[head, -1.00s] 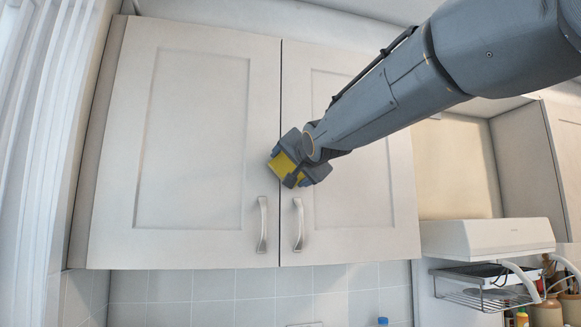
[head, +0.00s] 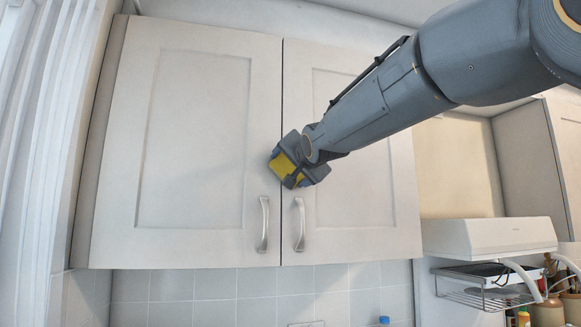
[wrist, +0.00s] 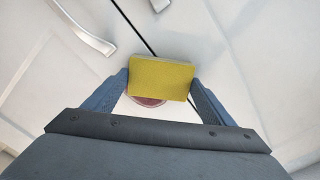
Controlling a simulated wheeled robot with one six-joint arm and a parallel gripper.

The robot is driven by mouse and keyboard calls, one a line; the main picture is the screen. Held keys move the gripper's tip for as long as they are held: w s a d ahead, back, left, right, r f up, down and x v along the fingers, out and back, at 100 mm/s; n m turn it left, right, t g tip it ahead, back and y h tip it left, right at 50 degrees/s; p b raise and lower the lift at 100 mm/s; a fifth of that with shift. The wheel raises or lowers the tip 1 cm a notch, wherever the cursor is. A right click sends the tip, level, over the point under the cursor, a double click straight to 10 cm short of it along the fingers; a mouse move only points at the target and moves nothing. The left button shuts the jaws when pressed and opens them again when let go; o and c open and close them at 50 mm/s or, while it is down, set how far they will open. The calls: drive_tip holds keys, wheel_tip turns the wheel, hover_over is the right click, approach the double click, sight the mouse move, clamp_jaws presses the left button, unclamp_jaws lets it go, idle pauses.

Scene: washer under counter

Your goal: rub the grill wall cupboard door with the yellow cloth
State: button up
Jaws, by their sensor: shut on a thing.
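The yellow cloth (head: 283,168) looks like a flat rectangular pad. My gripper (head: 299,172) is shut on it in front of a two-door wall cupboard, near the seam and above the handles. In the wrist view the cloth (wrist: 162,75) sits between both fingers. The left door (head: 190,140) and right door (head: 375,215) are pale, panelled and closed. I cannot tell which is the grill door, nor whether the cloth touches a door. A reddish-brown patch (wrist: 146,100) shows just past the cloth's edge, partly hidden.
Two metal handles, left (head: 263,224) and right (head: 299,224), stand out below my gripper. A white hood (head: 490,236) and a wire rack (head: 485,297) are at the right. Tiles (head: 215,297) run below the cupboard. A window blind (head: 40,120) is at the left.

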drive_tip(key=shift+w+d+r+p, duration=0.15)
drive_tip(key=shift+d+p, duration=0.8)
drive_tip(key=shift+p, duration=3.05)
drive_tip(key=shift+w+d+p, duration=0.3)
drive_tip(key=shift+d+p, duration=0.1)
drive_tip(key=shift+d, duration=0.5)
drive_tip(key=shift+w+d+p, duration=0.25)
drive_tip(key=shift+d+p, duration=0.1)
drive_tip(key=shift+d, duration=0.55)
drive_tip(key=shift+w+d+p, duration=0.3)
drive_tip(key=shift+d+p, duration=0.1)
drive_tip(key=shift+d, duration=0.5)
drive_tip(key=shift+f, duration=0.2)
drive_tip(key=a+b, duration=0.1)
drive_tip(key=a, duration=0.1)
drive_tip(key=s+a+b, duration=0.1)
drive_tip(key=b, duration=0.1)
drive_tip(key=shift+a+b, duration=0.3)
drive_tip(key=shift+a, duration=0.05)
drive_tip(key=a+b, duration=0.1)
drive_tip(key=b, duration=0.2)
drive_tip(key=s+a+b, duration=0.1)
drive_tip(key=a+b, duration=0.1)
drive_tip(key=b, duration=0.1)
drive_tip(key=shift+a, duration=0.25)
drive_tip(key=shift+a, duration=0.1)
